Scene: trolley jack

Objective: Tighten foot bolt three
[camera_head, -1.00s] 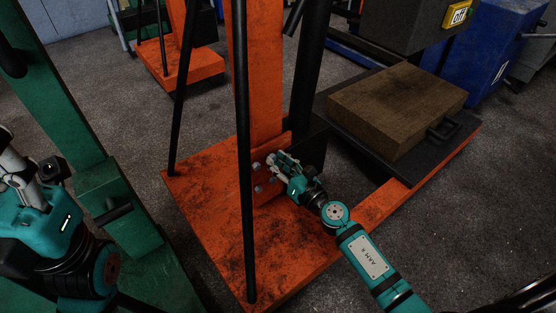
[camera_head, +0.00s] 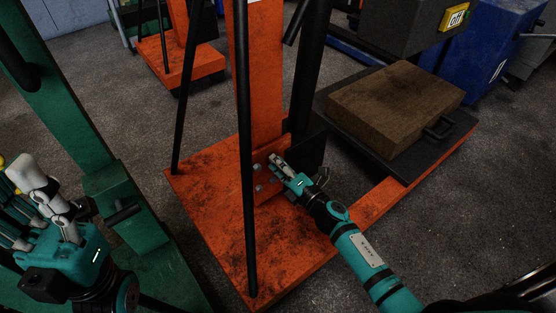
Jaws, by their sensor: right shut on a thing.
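The foot bolts are grey heads on the orange bracket (camera_head: 268,192) at the base of the orange post. Two bolts show: the upper left bolt (camera_head: 257,168) and the lower left bolt (camera_head: 258,188). My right gripper (camera_head: 277,160) is shut at the upper right of the bracket, around a bolt that its fingers hide. Which number this bolt has cannot be told. My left gripper (camera_head: 35,180) is at the far left, away from the bracket, with light grey fingers; its opening is unclear.
The orange base plate (camera_head: 205,215) lies under the post. Black rods (camera_head: 246,150) rise close to the bracket on the left. A wooden block (camera_head: 395,105) sits on a black platform at the right. A green frame (camera_head: 130,210) stands left.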

